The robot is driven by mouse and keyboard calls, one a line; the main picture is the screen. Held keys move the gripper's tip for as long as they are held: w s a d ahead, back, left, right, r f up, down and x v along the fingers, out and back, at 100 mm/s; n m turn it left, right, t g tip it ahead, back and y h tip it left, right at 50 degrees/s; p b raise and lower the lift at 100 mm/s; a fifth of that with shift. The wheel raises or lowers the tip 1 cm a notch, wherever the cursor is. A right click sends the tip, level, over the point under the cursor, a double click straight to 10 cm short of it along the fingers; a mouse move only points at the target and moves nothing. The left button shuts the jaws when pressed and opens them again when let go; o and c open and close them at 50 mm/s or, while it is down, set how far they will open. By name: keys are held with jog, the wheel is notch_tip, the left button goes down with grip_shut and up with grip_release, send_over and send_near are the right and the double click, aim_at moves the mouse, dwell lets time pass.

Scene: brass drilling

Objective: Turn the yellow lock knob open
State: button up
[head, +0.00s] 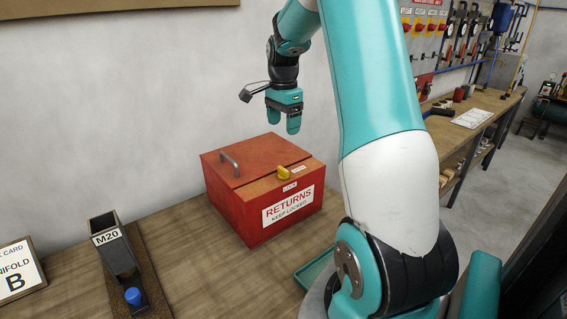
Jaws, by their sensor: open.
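A red box (237,207) labelled "RETURNS KEEP LOCKED" stands on the wooden bench. Its lid is closed and has a grey handle (229,163) toward the back left. The yellow lock knob (283,173) sits on top near the box's front edge, between two small white labels whose print is too small to read surely. My gripper (283,122) hangs above the box with its fingers pointing down, open and empty. It is apart from the knob and appears above and behind it.
My arm hides part of the bench.

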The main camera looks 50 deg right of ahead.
aim_at(283, 169)
notch_tip(283, 169, down, 15)
jog(key=p, duration=0.3)
jog(key=shift+r+p, duration=0.2)
jog(key=shift+p, duration=0.15)
jog(key=c, duration=0.9)
